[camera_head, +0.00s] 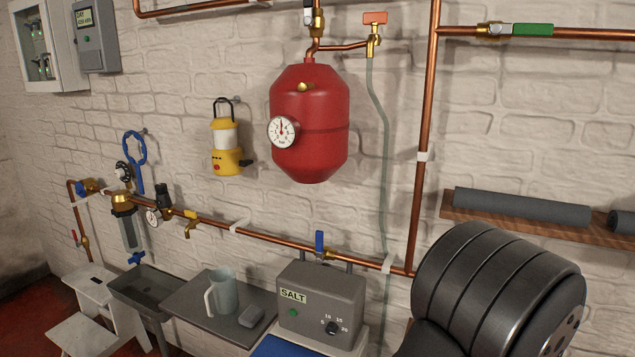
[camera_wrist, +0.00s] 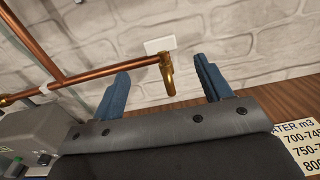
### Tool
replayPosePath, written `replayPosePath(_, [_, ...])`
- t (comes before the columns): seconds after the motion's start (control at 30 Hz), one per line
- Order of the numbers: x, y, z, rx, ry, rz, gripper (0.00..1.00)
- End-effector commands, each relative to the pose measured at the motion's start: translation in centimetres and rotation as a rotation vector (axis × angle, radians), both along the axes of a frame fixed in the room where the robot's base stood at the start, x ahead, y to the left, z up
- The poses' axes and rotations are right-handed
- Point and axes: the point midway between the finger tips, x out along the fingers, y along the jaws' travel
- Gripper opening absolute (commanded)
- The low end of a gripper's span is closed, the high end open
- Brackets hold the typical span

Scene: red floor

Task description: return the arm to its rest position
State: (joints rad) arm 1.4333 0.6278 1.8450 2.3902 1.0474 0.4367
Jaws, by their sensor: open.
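My gripper (camera_wrist: 163,66) shows in the camera_wrist view as two blue fingers spread apart, with nothing held between them. The brass end fitting (camera_wrist: 167,74) of a copper pipe appears in the gap between the fingers, in front of a white plate on the brick wall. I cannot tell how far it is from the fingertips, and I see no contact. In the camera_head view my dark, ridged arm part fills the lower right. My gripper is not seen there.
A copper pipe (camera_head: 280,243) runs along the wall, with a red tank (camera_head: 320,140) above. The grey SALT box (camera_head: 325,298) stands left of my arm. A wooden shelf (camera_head: 560,232) bears grey rolls (camera_head: 520,206). A lettered card (camera_wrist: 302,143) lies on brown wood.

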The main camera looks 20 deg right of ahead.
Motion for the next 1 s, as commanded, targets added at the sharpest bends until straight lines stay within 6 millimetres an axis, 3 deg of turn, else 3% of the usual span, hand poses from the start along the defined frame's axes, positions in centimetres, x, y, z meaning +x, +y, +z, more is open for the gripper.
replayPosePath(0.27, [-3.8,3.9,0.0,0.001,0.000,-0.003,0.71])
replayPosePath(0.4, [-1.2,1.4,-0.1,-0.001,-0.001,0.004,0.71])
replayPosePath(1.0, [7.2,-7.3,-0.1,0.000,0.000,0.002,0.71])
